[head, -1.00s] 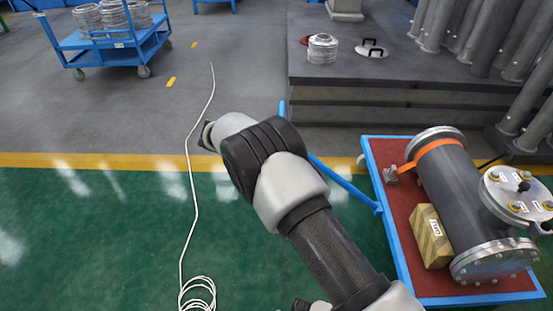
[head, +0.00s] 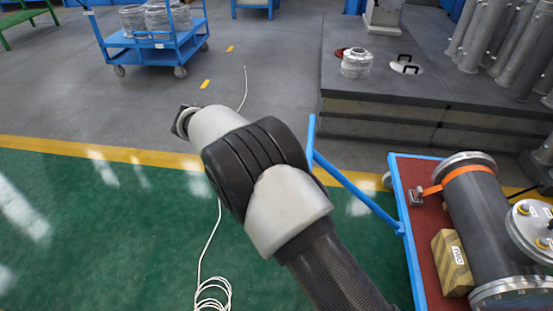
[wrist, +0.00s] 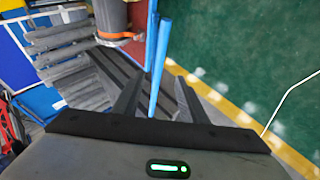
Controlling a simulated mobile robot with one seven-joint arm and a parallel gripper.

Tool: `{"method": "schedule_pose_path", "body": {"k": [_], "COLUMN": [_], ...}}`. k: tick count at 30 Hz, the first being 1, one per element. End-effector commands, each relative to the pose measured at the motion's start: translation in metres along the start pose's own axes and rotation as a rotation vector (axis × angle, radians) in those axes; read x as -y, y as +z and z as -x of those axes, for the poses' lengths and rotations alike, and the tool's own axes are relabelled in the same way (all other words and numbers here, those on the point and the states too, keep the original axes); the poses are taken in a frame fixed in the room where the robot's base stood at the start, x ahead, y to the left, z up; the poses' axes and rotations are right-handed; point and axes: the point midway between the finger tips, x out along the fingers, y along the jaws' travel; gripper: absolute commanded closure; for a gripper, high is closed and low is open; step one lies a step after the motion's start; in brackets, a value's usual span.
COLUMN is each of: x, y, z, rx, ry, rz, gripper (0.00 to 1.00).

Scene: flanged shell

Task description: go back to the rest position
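My gripper (wrist: 161,84) shows in the wrist view with its two dark fingers apart and nothing held between them. A blue bar, the handle of the cart (wrist: 159,65), shows between and beyond the fingers; its distance cannot be told. In the head view my arm reaches from the bottom right to the middle, and the gripper cannot be made out there. The grey flanged shell (head: 475,228) lies on the blue cart's red top (head: 422,250) at the right, with an orange strap round it.
A tan block (head: 452,262) sits beside the shell. A dark platform (head: 420,103) behind bears a metal flanged part (head: 356,64) and grey pipes (head: 485,40). A blue trolley (head: 160,50) stands back left. A white cable (head: 212,235) lies on open green floor (head: 90,230).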

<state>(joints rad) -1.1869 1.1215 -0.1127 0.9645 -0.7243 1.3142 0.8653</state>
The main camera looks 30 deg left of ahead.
Motion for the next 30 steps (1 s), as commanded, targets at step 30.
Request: {"method": "schedule_pose_path", "body": {"k": [30], "x": [-0.219], "y": [0.015], "z": [-0.01], "rx": [0.194], "ry": [-0.199], "rz": [-0.146], "gripper": [0.61]}}
